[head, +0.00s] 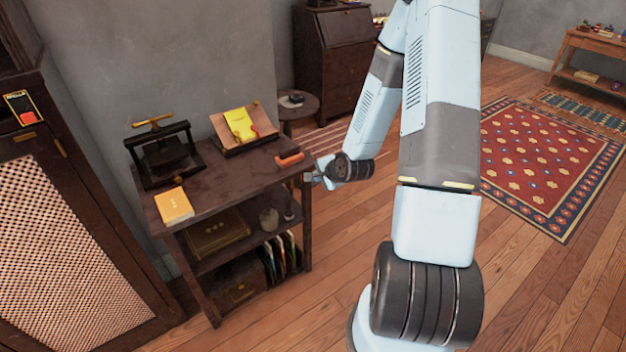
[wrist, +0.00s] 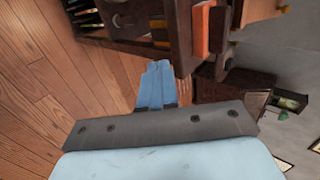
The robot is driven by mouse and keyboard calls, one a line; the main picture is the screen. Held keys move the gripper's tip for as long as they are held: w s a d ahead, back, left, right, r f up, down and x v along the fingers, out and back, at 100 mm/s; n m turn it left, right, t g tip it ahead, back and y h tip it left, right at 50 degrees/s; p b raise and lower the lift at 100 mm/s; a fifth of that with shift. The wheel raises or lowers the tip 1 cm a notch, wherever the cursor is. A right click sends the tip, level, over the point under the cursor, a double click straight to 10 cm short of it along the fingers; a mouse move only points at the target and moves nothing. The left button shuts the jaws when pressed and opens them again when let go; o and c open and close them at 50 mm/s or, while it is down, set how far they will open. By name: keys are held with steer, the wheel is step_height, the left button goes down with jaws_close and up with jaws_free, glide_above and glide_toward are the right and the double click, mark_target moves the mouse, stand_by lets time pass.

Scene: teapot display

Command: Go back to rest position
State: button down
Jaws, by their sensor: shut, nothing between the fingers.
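My gripper (head: 316,178) is at the right end of the dark wooden shelf table (head: 225,172) in the head view, just outside its edge. Its exact gap to the table cannot be told. In the wrist view the blue fingers of my gripper (wrist: 157,72) are together with nothing seen between them.
The table bears a black press (head: 163,160), a yellow book (head: 174,206) and a book stand (head: 232,142). A small round table (head: 299,107) stands behind. A cabinet (head: 70,240) is at the left. Wooden floor and a red rug (head: 545,165) lie open at the right.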

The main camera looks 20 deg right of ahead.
steer(key=shift+s+d+r, duration=0.1)
steer(key=shift+s+r, duration=0.15)
steer(key=shift+r, duration=0.1)
stand_by(0.3)
steer(key=s+r+n+g+h, duration=0.15)
steer(key=s+r+n, duration=0.25)
steer(key=r, duration=0.7)
steer(key=s+r+n+g+h, duration=0.1)
steer(key=s+r+n+h, duration=0.2)
steer(key=r, duration=0.8)
steer(key=s+a+r+n, duration=0.1)
steer(key=s+r+n, duration=0.2)
steer(key=s+r, duration=0.4)
steer(key=s+a+r+n+g+y, duration=0.1)
steer(key=s+r+n, duration=0.3)
steer(key=s+r, duration=0.4)
steer(key=s+a, duration=0.1)
steer(key=s, duration=0.6)
steer(key=shift+r+n, duration=0.2)
steer(key=shift+n, duration=0.1)
